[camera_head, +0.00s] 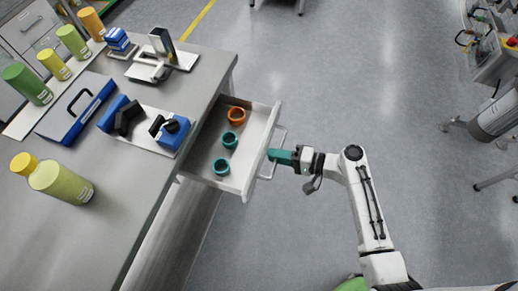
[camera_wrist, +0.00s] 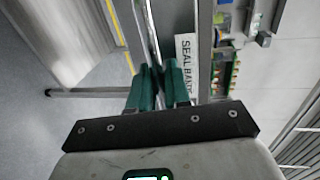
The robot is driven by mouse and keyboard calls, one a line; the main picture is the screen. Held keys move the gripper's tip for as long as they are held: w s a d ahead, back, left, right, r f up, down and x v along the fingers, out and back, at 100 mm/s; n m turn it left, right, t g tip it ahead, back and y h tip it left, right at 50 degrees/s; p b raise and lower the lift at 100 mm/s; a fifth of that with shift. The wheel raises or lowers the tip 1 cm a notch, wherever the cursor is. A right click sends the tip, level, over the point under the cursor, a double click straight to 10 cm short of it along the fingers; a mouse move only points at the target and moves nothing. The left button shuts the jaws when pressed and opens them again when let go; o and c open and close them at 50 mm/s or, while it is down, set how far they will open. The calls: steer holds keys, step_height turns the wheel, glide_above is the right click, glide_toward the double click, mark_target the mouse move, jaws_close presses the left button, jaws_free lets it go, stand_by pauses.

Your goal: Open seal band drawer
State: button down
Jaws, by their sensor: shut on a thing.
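The seal band drawer (camera_head: 259,146) is pulled out from under the grey worktop in the head view. One orange seal band (camera_head: 236,115) and two teal seal bands (camera_head: 229,140) (camera_head: 221,166) sit in a row inside it. My gripper (camera_head: 272,156) is at the drawer front, shut on the bar handle (camera_head: 282,134). In the wrist view my teal fingers (camera_wrist: 159,75) close around the handle bar (camera_wrist: 148,30). A white label reading "SEAL BAND" (camera_wrist: 185,60) is partly hidden by a finger.
The worktop (camera_head: 112,210) carries a blue case (camera_head: 75,107), blue fixtures (camera_head: 172,131), a scale-like device (camera_head: 162,55) and several green, yellow and orange bottles (camera_head: 60,180). Open grey floor (camera_head: 370,80) lies right of the drawer. Wheeled equipment (camera_head: 495,115) stands far right.

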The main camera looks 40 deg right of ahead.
steer(key=shift+f+v, duration=0.15)
steer(key=shift+v, duration=0.7)
steer(key=shift+f+v, duration=0.2)
steer(key=shift+v, duration=0.65)
steer(key=c, duration=1.3)
jaws_free()
steer(key=b+v, duration=0.1)
steer(key=v, duration=0.9)
steer(key=shift+s+d+b, duration=0.25)
steer(key=shift+s+b, duration=0.05)
steer(key=shift+s, duration=0.05)
